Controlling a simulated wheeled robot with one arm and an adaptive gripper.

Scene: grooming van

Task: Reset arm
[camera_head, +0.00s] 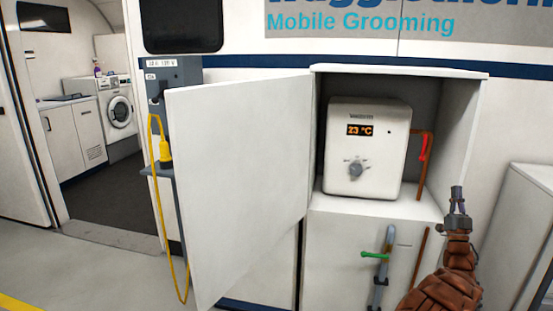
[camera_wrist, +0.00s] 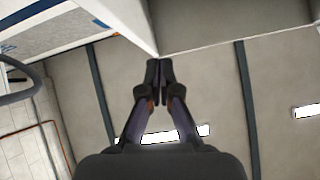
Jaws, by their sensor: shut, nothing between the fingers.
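My gripper (camera_head: 457,195) is at the lower right in the head view, pointing up, in front of the right side of an open white cabinet (camera_head: 480,73). In the wrist view my gripper (camera_wrist: 159,66) has its two fingertips together, with nothing between them. The gripper appears apart from the heater. The cabinet door (camera_head: 240,180) is swung wide open to the left.
A red-handled pipe valve (camera_head: 424,147) sits right of the heater. A green-handled valve (camera_head: 374,255) is on a pipe below. A yellow cable (camera_head: 153,210) hangs from a grey power box (camera_head: 177,75). A washing machine (camera_head: 119,111) shows through the doorway. Open floor (camera_head: 90,260) lies at the left.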

